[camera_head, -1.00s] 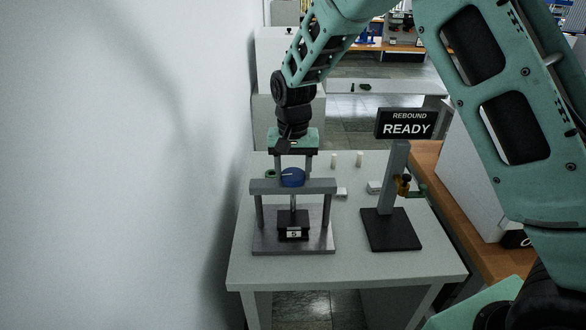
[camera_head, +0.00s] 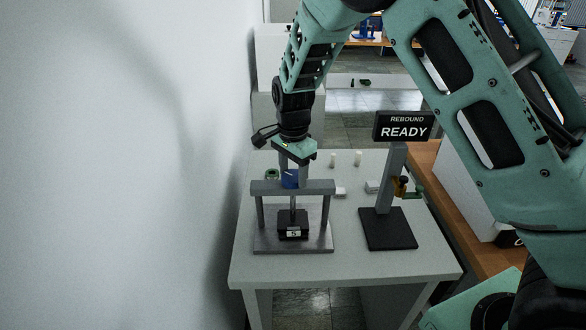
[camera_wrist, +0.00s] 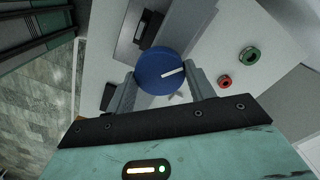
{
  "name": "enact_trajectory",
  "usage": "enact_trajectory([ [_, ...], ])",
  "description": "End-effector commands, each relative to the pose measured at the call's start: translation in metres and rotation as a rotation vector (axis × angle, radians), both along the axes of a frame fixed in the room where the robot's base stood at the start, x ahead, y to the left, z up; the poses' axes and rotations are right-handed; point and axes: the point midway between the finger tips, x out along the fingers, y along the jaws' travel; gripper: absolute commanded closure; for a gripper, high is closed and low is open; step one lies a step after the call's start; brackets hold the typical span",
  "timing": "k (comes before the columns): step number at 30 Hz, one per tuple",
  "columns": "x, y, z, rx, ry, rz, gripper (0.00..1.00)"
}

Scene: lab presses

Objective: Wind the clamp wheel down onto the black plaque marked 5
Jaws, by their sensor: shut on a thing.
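The clamp wheel is a blue knob with a white pointer mark; it sits on top of the clamp's grey crossbar (camera_head: 318,187). The blue wheel (camera_wrist: 158,70) fills the space between my fingers in the wrist view, and its top part (camera_head: 290,180) shows in the head view. My gripper (camera_wrist: 160,88) is shut on the wheel from above. Below the crossbar a screw runs down to the black plaque (camera_head: 293,219) marked 5, which rests on the clamp's metal base (camera_head: 262,243). From the head view the screw end appears at the plaque's top; I cannot tell whether they touch.
A green ring (camera_wrist: 249,55) and a red ring (camera_wrist: 224,82) lie near the clamp. A white wall rises close on the left.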

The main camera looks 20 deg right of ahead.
Motion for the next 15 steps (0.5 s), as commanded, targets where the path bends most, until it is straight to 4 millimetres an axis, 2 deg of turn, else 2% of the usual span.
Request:
enact_trajectory([
  [15, 0.0009, 0.0006, 0.0012, 0.001, -0.004, -0.095, 0.69],
])
